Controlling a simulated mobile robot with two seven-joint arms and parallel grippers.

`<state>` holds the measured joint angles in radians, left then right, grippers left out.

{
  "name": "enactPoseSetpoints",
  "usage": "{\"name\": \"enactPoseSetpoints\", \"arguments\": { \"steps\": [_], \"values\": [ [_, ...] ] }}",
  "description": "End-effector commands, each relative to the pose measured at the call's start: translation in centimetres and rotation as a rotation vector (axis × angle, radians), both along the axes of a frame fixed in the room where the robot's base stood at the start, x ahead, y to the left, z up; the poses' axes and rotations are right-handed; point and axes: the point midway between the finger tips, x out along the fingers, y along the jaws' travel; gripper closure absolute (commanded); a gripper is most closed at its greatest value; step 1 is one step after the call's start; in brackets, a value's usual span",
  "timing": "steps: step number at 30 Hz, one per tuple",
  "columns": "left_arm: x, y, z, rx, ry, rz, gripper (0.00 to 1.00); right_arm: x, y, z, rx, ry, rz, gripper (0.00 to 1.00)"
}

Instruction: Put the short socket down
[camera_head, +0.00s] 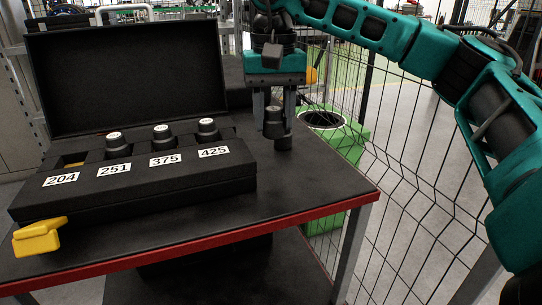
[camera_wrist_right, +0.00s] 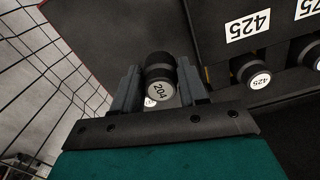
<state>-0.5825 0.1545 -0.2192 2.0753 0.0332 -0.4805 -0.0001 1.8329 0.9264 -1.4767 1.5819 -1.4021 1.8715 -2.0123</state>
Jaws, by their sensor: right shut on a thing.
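The short socket is a black stepped cylinder (camera_head: 273,124) with a light cap. In the right wrist view its cap reads 204 (camera_wrist_right: 157,91). My right gripper (camera_head: 273,105) is shut on it, one finger on each side, pointing down over the right part of the table. A dark cylindrical shape shows just below the socket; I cannot tell whether the socket touches the tabletop. My left gripper is not in view.
The open black case (camera_head: 180,191) stands left on the table (camera_head: 305,190). Sockets stand behind labels 251, 375 and 425; the slot behind 204 (camera_head: 75,160) is empty. A yellow block (camera_head: 38,238) is at its front left. A wire fence (camera_head: 420,190) runs along the right.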

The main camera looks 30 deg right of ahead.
Motion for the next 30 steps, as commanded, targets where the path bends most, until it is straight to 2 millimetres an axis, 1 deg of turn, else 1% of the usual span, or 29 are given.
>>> {"name": "enactPoseSetpoints", "arguments": {
  "steps": [1, 3, 8, 16, 18, 25, 28, 29, 30],
  "values": [
    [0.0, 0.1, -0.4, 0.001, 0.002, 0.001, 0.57, -0.1, 0.0, -1.0, 0.000, 0.000, 0.000, 0.95],
    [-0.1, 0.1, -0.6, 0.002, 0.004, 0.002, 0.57, 0.0, 0.0, -1.8, 0.000, -0.001, -0.001, 0.95],
    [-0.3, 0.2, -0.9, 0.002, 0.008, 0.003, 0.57, 0.0, 0.0, -2.7, 0.000, -0.002, -0.001, 0.95],
    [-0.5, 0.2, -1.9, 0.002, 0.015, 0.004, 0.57, 0.0, 0.0, -6.4, 0.000, 0.000, 0.000, 0.95],
    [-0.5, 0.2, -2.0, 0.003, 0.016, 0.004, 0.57, 0.0, 0.0, -6.7, 0.001, -0.002, 0.000, 0.95],
    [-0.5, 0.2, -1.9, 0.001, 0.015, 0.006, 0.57, 0.0, 0.0, -6.6, 0.001, -0.003, 0.000, 0.95],
    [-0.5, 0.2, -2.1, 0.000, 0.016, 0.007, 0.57, 0.0, 0.0, -7.0, 0.000, -0.001, 0.000, 0.95],
    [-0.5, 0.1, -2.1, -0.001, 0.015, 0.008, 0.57, 0.0, 0.0, -7.0, 0.000, -0.001, 0.000, 0.56],
    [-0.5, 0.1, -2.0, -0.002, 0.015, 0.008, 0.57, 0.0, 0.0, -6.9, 0.000, -0.001, 0.000, 0.52]
  ]
}}
